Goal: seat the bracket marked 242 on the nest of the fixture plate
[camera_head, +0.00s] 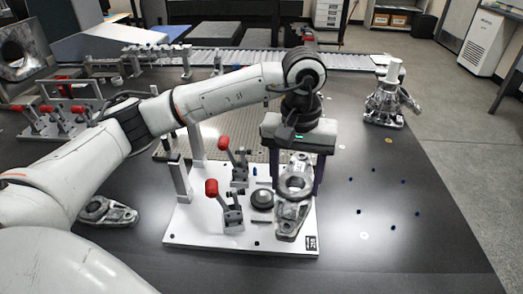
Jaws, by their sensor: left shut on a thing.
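My left gripper (296,184) points down over the right part of the white fixture plate (205,229), its two dark fingers on either side of a grey metal bracket (291,216). It is shut on this bracket, which has a round ring and a long foot towards the front. I cannot tell whether the bracket touches the plate, and I cannot read a number on it. The nest cannot be made out clearly; the bracket covers part of the plate. A second grey bracket (107,211) lies on the dark table left of the plate. My right gripper is not in view.
Two red-handled clamps (232,214) (239,167) stand on the plate left of the bracket, with a black round piece (262,199) between. Metal posts (181,180) rise at the plate's left. A grey casting (385,103) stands at back right. The right table is mostly clear.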

